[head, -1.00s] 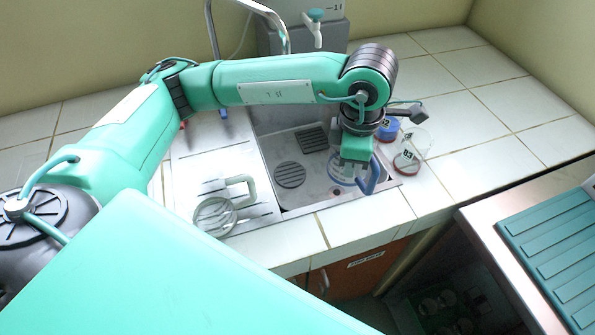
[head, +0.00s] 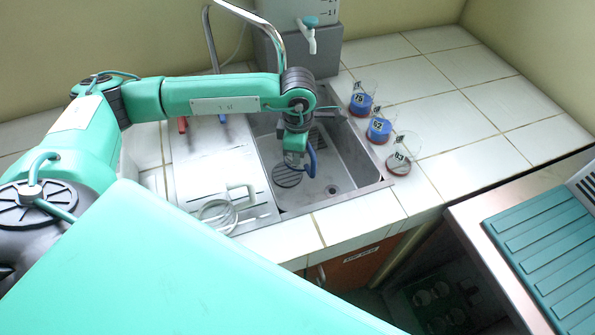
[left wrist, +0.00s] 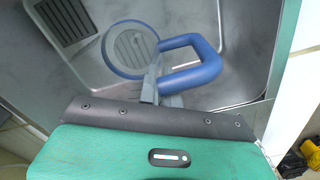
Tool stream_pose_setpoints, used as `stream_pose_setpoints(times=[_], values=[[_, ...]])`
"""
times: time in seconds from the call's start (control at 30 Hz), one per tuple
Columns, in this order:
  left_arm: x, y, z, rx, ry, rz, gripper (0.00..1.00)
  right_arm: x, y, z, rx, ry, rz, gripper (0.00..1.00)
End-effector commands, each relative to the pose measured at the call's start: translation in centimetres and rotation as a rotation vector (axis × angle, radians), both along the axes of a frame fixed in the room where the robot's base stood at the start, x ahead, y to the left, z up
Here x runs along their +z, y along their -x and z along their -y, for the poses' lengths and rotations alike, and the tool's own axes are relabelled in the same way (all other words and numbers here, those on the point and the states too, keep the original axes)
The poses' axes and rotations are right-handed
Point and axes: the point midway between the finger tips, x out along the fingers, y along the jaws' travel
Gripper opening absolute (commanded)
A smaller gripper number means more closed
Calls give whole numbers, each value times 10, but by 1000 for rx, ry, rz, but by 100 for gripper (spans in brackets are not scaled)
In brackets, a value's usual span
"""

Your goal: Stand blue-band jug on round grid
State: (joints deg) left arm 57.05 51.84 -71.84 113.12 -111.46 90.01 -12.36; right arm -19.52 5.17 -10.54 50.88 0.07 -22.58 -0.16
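The blue-band jug (left wrist: 208,50) is clear, with a blue ring and a blue handle. My left gripper (head: 295,152) is over the sink and shut on the jug's handle; the blue handle shows just right of it in the head view. The dark round grid (head: 286,180) lies on the sink floor, below and slightly left of the gripper. In the left wrist view the round grid (left wrist: 130,48) shows through the jug's ring, nearly in line with it. I cannot tell whether the jug's base touches the grid. My right gripper is not in view.
A rectangular grid (left wrist: 68,20) is farther back in the sink. Labelled flasks, 63 (head: 400,160) the nearest, stand along the right edge. A faucet (head: 284,50) rises behind.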

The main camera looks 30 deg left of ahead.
Motion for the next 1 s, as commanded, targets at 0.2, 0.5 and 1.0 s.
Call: stream_pose_setpoints(times=[0.2,0.5,1.0], values=[[-43,0,0,0,-1,-1,0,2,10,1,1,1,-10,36],[-69,1,1,0,-1,-1,0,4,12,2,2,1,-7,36],[-95,0,0,0,1,1,0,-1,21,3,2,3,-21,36]])
